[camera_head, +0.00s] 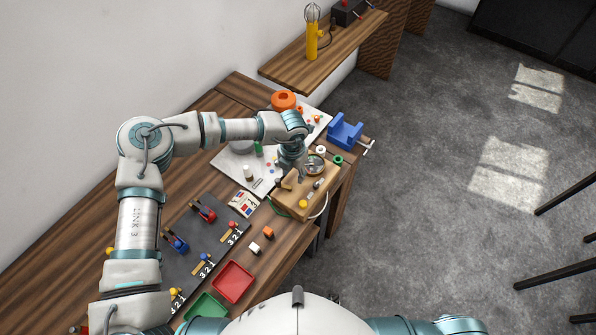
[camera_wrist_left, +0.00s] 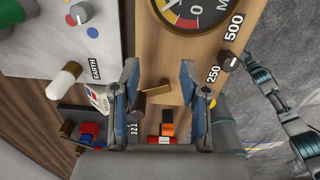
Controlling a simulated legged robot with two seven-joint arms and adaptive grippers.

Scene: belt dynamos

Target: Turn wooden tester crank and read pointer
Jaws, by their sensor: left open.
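The wooden tester (camera_head: 320,200) is a box at the right end of the bench, with a round dial (camera_head: 315,163) on top. A small brown crank piece (camera_wrist_left: 155,92) lies between the fingers of my left gripper (camera_wrist_left: 160,75). The fingers are open on either side of it, with gaps visible. In the head view my left gripper (camera_head: 291,166) is low over the tester.
A dark knob (camera_wrist_left: 228,63) sits by the 250 and 500 marks. A white panel (camera_head: 228,160) lies left of the tester, a blue vise (camera_head: 345,131) beyond it. Red (camera_head: 232,282) and green (camera_head: 206,307) trays are nearer. Open floor lies right.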

